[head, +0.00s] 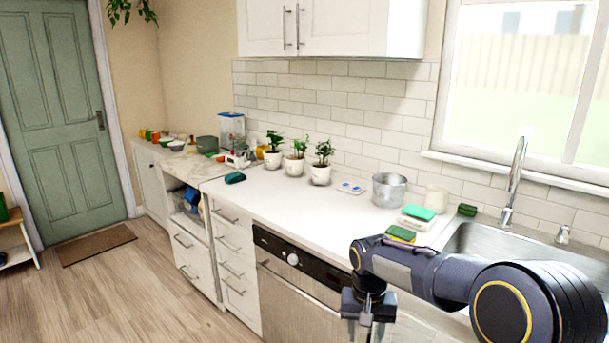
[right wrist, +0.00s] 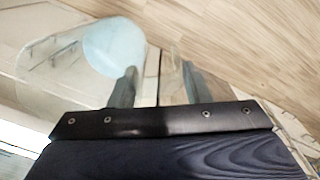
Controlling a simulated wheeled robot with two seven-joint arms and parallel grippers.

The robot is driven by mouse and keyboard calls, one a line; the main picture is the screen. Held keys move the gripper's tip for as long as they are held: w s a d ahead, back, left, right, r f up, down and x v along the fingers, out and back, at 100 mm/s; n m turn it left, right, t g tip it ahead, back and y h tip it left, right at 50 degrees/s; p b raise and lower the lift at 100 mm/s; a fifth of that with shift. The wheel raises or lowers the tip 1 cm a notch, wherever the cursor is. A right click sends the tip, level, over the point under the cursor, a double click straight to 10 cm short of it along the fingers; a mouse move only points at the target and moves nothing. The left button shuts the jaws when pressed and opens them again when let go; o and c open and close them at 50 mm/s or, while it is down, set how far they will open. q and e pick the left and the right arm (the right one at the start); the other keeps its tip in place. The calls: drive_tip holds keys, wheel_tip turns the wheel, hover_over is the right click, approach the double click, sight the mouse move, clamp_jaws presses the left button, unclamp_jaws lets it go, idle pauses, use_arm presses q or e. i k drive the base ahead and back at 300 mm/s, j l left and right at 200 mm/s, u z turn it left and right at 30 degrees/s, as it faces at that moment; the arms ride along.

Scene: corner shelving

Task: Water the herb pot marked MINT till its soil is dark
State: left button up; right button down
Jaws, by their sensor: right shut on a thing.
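Three white herb pots with green plants stand in a row on the white counter against the tiled wall: a left pot (head: 272,160), a middle pot (head: 294,168) and a right pot (head: 320,175). I cannot read any marking, and their soil is too small to judge. My right gripper (head: 366,323) is low in front of the counter, well to the right of the pots. It is shut on a clear see-through jug (right wrist: 62,78), with pale blue water (right wrist: 114,48) showing inside. The gripper's fingers (right wrist: 160,72) show in the right wrist view. My left gripper is out of view.
A metal pot (head: 389,190), a white jar (head: 437,198), sponges (head: 401,234) and a sink (head: 480,243) are right of the plants. A dark teal cloth (head: 235,178) lies left. Counter in front of the plants is mostly clear. An upper cabinet (head: 335,28) hangs above.

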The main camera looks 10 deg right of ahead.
sight(294, 162)
drive_tip(key=i+j+z, duration=0.35)
drive_tip(key=j+z, duration=0.2)
drive_tip(key=i+j+z, duration=0.1)
drive_tip(key=j+z, duration=0.15)
drive_tip(key=i+j, duration=0.15)
drive_tip(key=j, duration=0.35)
drive_tip(key=i+j+z, duration=0.15)
drive_tip(key=j, duration=0.35)
drive_tip(key=i+j, duration=0.1)
drive_tip(key=j, duration=0.4)
drive_tip(key=i+j+z, duration=0.15)
drive_tip(key=j, duration=0.4)
